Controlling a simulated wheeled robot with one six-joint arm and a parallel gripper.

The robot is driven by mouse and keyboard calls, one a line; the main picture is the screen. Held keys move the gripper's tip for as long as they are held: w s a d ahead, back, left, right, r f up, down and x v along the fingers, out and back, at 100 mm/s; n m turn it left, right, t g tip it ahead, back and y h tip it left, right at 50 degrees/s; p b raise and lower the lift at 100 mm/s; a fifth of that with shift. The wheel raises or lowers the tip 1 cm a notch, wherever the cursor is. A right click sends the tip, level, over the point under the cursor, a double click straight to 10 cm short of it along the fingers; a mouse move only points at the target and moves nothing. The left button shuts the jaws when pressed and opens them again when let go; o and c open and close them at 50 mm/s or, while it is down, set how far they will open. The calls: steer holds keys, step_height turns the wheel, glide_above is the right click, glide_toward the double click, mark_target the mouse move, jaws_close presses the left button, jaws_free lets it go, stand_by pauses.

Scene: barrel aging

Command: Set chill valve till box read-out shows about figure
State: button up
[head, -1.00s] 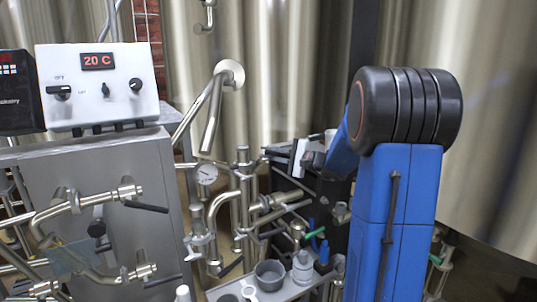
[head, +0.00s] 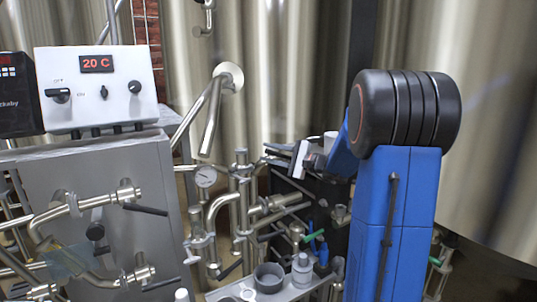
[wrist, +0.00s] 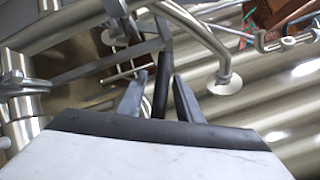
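The control box (head: 120,97) stands on the metal cabinet at the left in the head view. Its red read-out (head: 97,64) shows 20 C. Black-handled valves (head: 145,208) sit on the pipes at the cabinet's front; I cannot tell which is the chill valve. My gripper (head: 270,154) is in the middle of the head view, right of the cabinet, pointing left. In the wrist view its two fingers (wrist: 160,82) are apart. A black bar (wrist: 163,65) shows between them; I see no finger closed on it.
Pipes with a round gauge (head: 205,176) stand between the cabinet and my arm. A tray at the bottom holds a grey cup (head: 269,277) and a bottle (head: 302,268). Large steel tanks (head: 280,60) fill the back. A curved pipe (wrist: 205,40) is close in the wrist view.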

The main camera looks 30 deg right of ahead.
steer(key=r+v, duration=0.1)
steer(key=v, duration=1.6)
steer(key=shift+f, duration=0.45)
steer(key=shift+w+d, duration=0.1)
steer(key=s+a+f+n+g, duration=0.3)
steer(key=s+a, duration=0.1)
steer(key=a, duration=0.5)
steer(key=s+a+f+n+g, duration=0.2)
steer(key=s+a+g, duration=0.15)
steer(key=a, duration=0.55)
steer(key=s+a+f+n+g, duration=0.3)
steer(key=a+g, duration=0.1)
steer(key=a, duration=0.4)
steer(key=s+f+n+h, duration=0.3)
steer(key=s+n+h, duration=0.1)
steer(key=s, duration=0.4)
steer(key=s+f+n+h, duration=0.4)
steer(key=s+n+h, duration=0.1)
steer(key=s, duration=0.4)
steer(key=shift+a+h, duration=0.4)
steer(key=shift+g, duration=0.25)
stand_by(0.8)
